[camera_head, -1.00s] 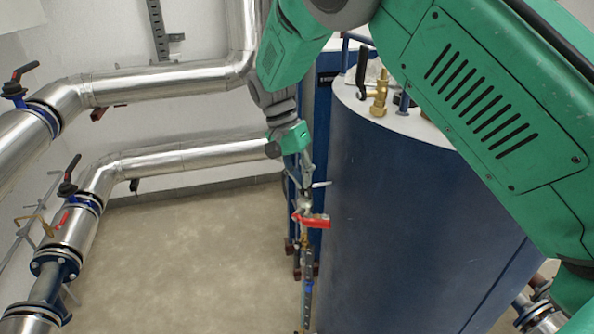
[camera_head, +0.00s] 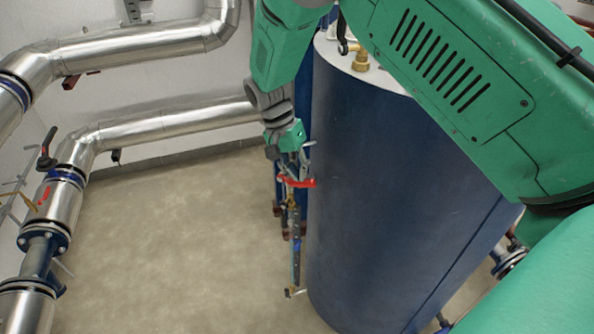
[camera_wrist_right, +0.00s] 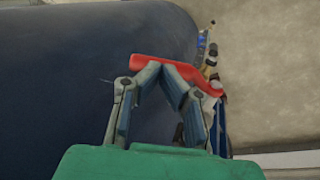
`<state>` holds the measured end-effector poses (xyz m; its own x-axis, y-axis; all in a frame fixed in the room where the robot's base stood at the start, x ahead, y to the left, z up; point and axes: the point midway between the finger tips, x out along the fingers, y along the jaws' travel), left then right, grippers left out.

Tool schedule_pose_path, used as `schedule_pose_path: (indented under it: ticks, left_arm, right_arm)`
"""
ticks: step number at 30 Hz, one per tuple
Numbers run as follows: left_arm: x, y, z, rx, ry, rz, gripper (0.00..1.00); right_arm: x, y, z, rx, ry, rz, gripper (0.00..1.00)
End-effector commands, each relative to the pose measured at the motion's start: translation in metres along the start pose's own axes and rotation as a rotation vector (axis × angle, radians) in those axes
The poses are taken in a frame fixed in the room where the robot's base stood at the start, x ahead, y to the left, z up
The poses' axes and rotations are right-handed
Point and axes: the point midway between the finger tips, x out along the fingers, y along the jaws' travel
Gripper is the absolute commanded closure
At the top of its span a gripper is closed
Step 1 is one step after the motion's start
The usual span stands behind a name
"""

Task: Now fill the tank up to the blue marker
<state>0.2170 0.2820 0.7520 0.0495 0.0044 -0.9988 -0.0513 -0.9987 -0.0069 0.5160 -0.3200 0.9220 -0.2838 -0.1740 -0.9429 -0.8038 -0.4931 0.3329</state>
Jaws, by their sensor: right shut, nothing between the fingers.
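The dark blue tank (camera_head: 385,190) stands right of centre; its side also fills the left of the wrist view (camera_wrist_right: 80,70). A red valve handle (camera_head: 303,183) sits on a thin vertical pipe assembly (camera_head: 295,215) along the tank's left side. A small blue part (camera_head: 296,250) shows low on that assembly; I cannot tell if it is the marker. My right gripper (camera_head: 291,176) is at the red handle. In the wrist view its fingers (camera_wrist_right: 161,66) are shut, tips together against or just over the handle (camera_wrist_right: 180,70). Contact is unclear. My left gripper is out of view.
A brass fitting (camera_head: 360,60) with a black lever stands on the tank top, partly behind my arm. Silver pipes (camera_head: 150,125) run along the left wall, with a black-handled valve (camera_head: 47,150). The floor (camera_head: 180,240) left of the tank is clear.

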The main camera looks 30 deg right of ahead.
Motion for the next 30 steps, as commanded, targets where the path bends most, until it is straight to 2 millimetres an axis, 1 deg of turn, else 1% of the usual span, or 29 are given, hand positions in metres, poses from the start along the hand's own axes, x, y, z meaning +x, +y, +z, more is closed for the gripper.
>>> schedule_pose_path:
  ticks: [4, 12, 15, 18, 26, 30]
  left_arm:
    - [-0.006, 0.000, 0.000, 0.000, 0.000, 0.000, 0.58]
    - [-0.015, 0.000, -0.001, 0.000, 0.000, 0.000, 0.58]
    - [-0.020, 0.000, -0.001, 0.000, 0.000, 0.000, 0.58]
    - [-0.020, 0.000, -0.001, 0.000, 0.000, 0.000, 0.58]
    - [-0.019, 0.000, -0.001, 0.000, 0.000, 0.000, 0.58]
    - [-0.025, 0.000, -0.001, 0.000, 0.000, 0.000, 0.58]
  right_arm:
    - [0.004, 0.004, 0.000, 0.002, -0.006, -0.069, 1.00]
    - [0.021, 0.008, 0.001, 0.002, -0.006, -0.232, 1.00]
    - [0.027, 0.008, 0.001, 0.001, -0.004, -0.240, 1.00]
    - [0.030, 0.008, 0.000, 0.001, -0.003, -0.239, 1.00]
    - [0.031, 0.008, 0.001, 0.000, -0.004, -0.237, 1.00]
    - [0.026, 0.011, 0.000, 0.001, -0.004, -0.237, 1.00]
